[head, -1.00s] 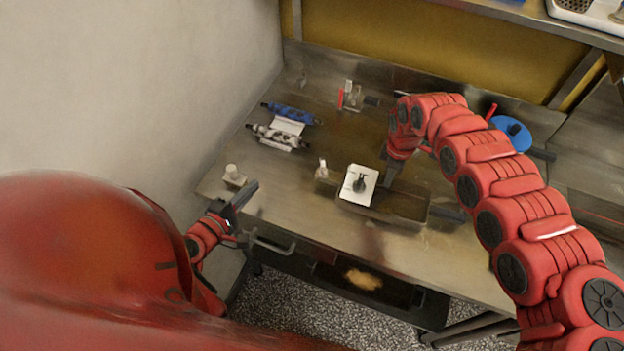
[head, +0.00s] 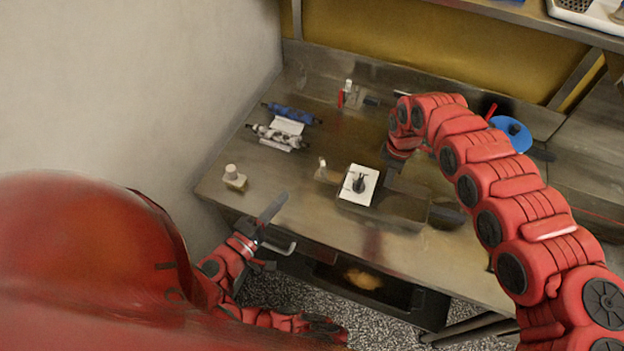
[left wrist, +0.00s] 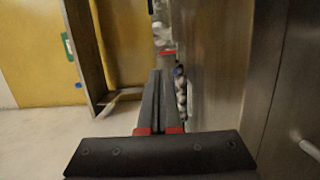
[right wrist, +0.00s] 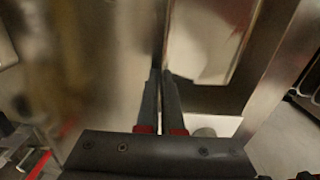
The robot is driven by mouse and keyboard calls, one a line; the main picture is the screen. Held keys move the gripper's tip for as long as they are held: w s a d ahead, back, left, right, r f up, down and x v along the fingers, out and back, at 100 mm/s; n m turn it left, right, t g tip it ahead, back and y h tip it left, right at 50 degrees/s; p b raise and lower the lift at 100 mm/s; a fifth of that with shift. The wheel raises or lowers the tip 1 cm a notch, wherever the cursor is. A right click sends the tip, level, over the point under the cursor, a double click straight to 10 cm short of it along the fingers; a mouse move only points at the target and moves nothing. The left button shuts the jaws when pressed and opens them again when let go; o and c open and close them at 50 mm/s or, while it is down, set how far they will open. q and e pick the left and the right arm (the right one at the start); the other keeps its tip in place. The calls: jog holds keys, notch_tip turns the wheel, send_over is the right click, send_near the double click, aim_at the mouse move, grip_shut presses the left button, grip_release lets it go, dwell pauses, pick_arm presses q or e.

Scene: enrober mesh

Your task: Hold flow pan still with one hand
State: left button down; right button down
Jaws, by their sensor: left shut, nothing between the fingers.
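The flow pan (head: 412,208) is a shallow grey metal tray near the front of the steel bench. My right gripper (head: 400,180) is at its back edge, fingers pointing down. In the right wrist view, the right fingers (right wrist: 161,75) are close together beside bright metal walls. Whether they grip a wall is unclear. My left gripper (head: 272,208) is shut and empty at the bench's front left edge, apart from the pan. Its closed fingers also show in the left wrist view (left wrist: 160,75).
A white card with a black item (head: 358,185) is at the pan's left end. A small white-topped item (head: 233,177) stands at the bench's left edge. Blue and grey rollers (head: 285,125) lie farther back. A blue round item (head: 512,135) is behind my right arm.

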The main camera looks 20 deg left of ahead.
aim_at(323, 177)
pick_arm(q)
jog(key=x, duration=0.6)
jog(key=shift+w+d, duration=0.15)
jog(key=shift+d, duration=0.1)
jog(key=shift+w+d, duration=0.75)
jog(key=shift+d, duration=0.4)
jog(key=shift+w+d, duration=0.3)
jog(key=shift+d, duration=0.1)
jog(key=shift+d, duration=0.8)
jog(key=shift+w+d, duration=0.1)
jog(key=shift+d, duration=0.7)
jog(key=shift+w+d, duration=0.55)
jog(key=shift+d, duration=0.2)
jog(key=shift+w+d, duration=0.1)
jog(key=shift+w, duration=0.05)
